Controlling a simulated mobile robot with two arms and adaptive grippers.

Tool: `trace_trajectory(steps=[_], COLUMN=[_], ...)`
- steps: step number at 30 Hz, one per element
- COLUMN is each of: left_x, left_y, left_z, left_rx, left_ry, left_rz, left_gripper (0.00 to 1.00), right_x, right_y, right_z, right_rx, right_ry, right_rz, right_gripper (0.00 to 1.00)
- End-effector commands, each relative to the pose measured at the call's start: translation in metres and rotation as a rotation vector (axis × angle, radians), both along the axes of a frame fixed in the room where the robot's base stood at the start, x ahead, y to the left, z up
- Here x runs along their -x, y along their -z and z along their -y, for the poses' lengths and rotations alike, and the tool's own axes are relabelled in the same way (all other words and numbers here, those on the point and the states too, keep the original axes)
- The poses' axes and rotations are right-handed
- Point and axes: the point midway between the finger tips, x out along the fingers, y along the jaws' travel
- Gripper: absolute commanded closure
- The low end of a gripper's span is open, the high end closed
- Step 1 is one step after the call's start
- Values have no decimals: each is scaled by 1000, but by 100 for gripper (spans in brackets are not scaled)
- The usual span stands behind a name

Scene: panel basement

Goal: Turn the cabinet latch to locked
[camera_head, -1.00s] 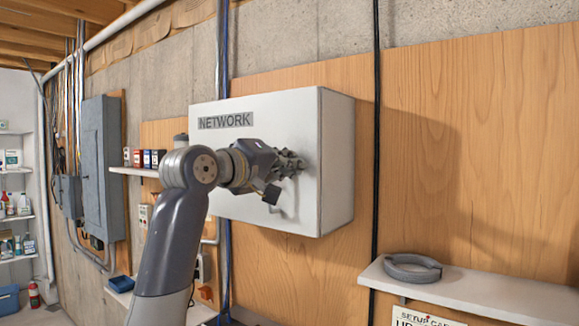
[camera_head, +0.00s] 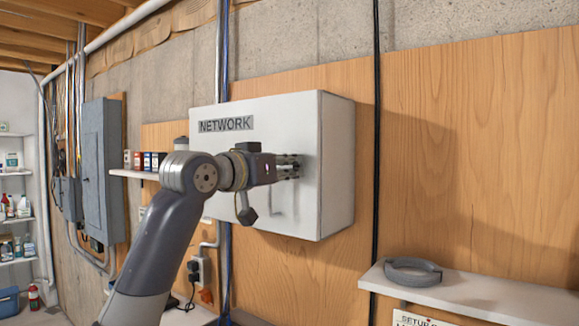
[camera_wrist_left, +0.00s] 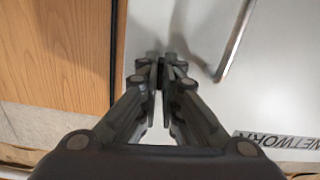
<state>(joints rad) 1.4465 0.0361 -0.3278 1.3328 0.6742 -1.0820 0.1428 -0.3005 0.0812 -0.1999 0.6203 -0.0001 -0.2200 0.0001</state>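The white cabinet (camera_head: 290,115) labelled NETWORK hangs on the wood-panelled wall in the head view, its door shut. My left gripper (camera_head: 297,166) reaches the right side of its door, above the door's bar handle (camera_head: 277,203). In the left wrist view, the fingers of my left gripper (camera_wrist_left: 160,70) converge near the door edge on a small dark piece, the latch (camera_wrist_left: 161,68). They look shut on it. The fingers hide most of the latch, so its turn position cannot be read. The bar handle (camera_wrist_left: 236,38) stands apart from the fingers. My right gripper is out of view.
A black cable (camera_head: 376,150) runs down the wall right of the cabinet. A shelf (camera_head: 470,294) with a grey ring (camera_head: 413,270) is at lower right. A small shelf with boxes (camera_head: 146,160) and a grey electrical panel (camera_head: 102,165) are to the left.

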Motion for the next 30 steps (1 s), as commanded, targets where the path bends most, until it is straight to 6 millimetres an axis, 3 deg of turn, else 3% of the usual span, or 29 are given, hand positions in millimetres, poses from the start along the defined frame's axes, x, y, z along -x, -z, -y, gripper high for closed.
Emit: trace_trajectory(steps=[24, 27, 30], left_x=[0, 0, 0], left_y=[1, 1, 1], left_z=[0, 0, 0], left_rx=[-100, -99, -97], left_ry=[-1, 0, 0], left_rz=[69, 68, 68], left_gripper=[100, 75, 75], right_x=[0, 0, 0], right_y=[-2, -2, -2], right_z=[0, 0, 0], right_rx=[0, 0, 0], right_ry=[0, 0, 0], right_rz=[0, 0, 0], right_gripper=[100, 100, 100])
